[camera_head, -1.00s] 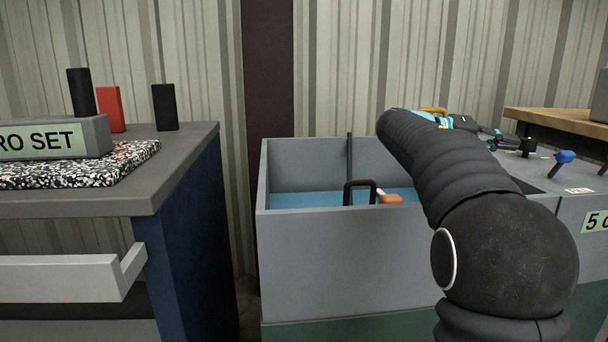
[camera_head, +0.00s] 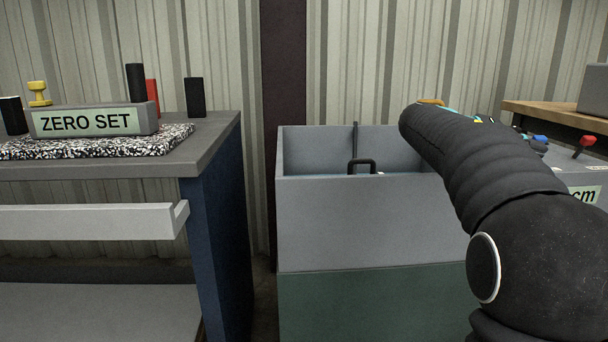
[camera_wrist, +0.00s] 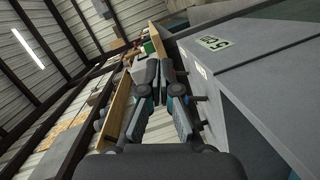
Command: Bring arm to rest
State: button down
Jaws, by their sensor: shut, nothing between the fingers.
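My arm (camera_head: 520,225) reaches up from the lower right of the head view and bends away over the bench on the right. It hides most of my gripper there. In the wrist view my gripper (camera_wrist: 159,72) is shut, with its dark fingers close together and nothing between them. It is beside the grey bench (camera_wrist: 255,85), which carries a label reading "5 cm", and appears clear of it.
A grey tank (camera_head: 365,220) with a black handle (camera_head: 361,165) inside stands mid-view. At left is a bench (camera_head: 215,135) with a "ZERO SET" block (camera_head: 95,121), speckled slab and small blocks. An open-looking drawer (camera_head: 85,222) juts out below. A wooden shelf (camera_head: 560,112) is at right.

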jog(key=s+a+f+n+t+y+p, duration=0.2)
jog(key=s+a+f+t+y+p, duration=0.2)
jog(key=s+a+f+y, duration=0.4)
jog(key=s+a+f+n+t+y+p, duration=0.3)
jog(key=s+a+f+y, duration=0.5)
jog(key=s+a, duration=0.9)
notch_tip(320, 180, down, 3)
jog(key=a+p, duration=0.1)
jog(key=a, duration=0.1)
jog(key=shift+a+f+t+p, duration=0.15)
jog(key=shift+a+t+p, duration=0.15)
jog(key=shift+a+t, duration=0.1)
